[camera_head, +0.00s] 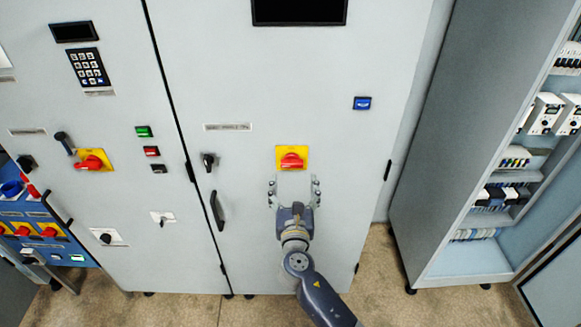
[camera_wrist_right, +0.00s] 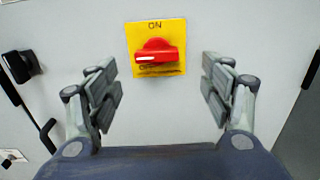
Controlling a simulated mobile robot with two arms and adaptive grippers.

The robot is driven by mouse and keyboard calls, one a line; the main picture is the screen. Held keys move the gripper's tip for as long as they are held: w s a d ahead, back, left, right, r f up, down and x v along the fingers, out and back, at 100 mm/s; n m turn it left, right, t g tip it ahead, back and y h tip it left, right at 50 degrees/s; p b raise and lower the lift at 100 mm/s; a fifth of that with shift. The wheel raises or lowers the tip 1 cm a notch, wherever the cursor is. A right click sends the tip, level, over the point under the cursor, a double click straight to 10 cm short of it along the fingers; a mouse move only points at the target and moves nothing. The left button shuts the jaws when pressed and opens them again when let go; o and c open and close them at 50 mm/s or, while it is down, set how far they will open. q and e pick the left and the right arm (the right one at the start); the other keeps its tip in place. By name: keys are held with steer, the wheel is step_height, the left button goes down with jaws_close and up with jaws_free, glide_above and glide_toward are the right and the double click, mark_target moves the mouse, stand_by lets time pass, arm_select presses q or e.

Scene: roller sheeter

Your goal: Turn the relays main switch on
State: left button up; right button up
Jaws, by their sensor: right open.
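A red rotary switch (camera_head: 291,161) sits on a yellow plate (camera_head: 291,150) on the right grey cabinet door. In the right wrist view the red knob (camera_wrist_right: 157,51) lies roughly level, with its white mark at the left end. The word ON stands at the top of its yellow plate (camera_wrist_right: 172,27); the lettering below is partly unreadable. My right gripper (camera_head: 294,180) is just below the switch in the head view. Its fingers (camera_wrist_right: 158,80) are wide apart and empty, one to each side of the knob and not touching it. My left gripper is not in view.
A black door handle (camera_head: 217,210) and a black key-like knob (camera_head: 208,161) are left of the switch. Another red switch on yellow (camera_head: 90,161) is on the left door. An open cabinet with relays (camera_head: 495,195) stands at the right. The door around my gripper is flat and clear.

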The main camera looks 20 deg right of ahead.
mark_target(292, 166)
steer(key=x, duration=0.5)
steer(key=shift+w+a+p, duration=0.3)
steer(key=shift+p, duration=0.05)
steer(key=shift+w+d, duration=0.3)
steer(key=shift+w, duration=0.2)
steer(key=shift+c, duration=0.5)
steer(key=c, duration=1)
